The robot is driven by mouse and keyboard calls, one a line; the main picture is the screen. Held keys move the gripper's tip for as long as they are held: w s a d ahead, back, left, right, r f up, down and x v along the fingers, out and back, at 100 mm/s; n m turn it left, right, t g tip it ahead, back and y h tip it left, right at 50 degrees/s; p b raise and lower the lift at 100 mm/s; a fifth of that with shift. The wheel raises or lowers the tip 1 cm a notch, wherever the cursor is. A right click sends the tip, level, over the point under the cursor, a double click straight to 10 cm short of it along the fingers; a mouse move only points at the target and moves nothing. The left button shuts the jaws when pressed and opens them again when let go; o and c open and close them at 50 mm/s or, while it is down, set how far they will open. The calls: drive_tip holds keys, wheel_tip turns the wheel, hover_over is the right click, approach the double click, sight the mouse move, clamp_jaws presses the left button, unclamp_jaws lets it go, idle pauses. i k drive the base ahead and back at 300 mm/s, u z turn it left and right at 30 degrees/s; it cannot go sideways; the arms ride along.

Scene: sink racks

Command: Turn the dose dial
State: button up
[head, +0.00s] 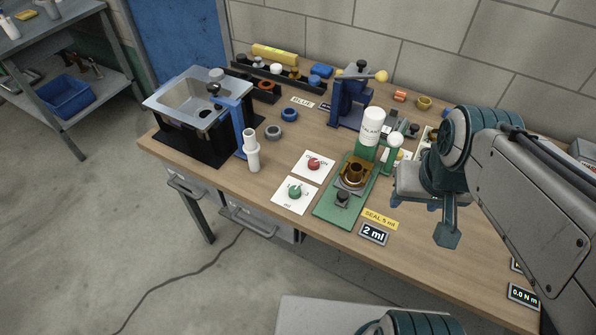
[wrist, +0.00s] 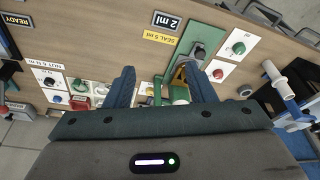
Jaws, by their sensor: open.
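A green dispenser base (head: 328,211) stands on the workbench with a brass cup (head: 356,172) and a white bottle (head: 373,127). A dark grey knob (head: 342,198), which looks like the dose dial, is at its front end, near a "2 ml" display (head: 373,234) and a yellow "SEAL 5 ml" label (head: 380,218). The knob also shows in the wrist view (wrist: 198,51), beyond my right finger. My gripper (head: 425,216) is open and empty, to the right of the dispenser and apart from it. Its two spread fingers show in the wrist view (wrist: 162,84).
A green knob (head: 295,192) and a red knob (head: 314,163) sit on white cards left of the dispenser. The bench's front strip is mostly clear.

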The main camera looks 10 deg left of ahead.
sight(294, 191)
drive_tip(key=k, duration=0.5)
drive_tip(key=u, duration=1.1)
drive_tip(key=i, duration=0.75)
drive_tip(key=z, duration=1.65)
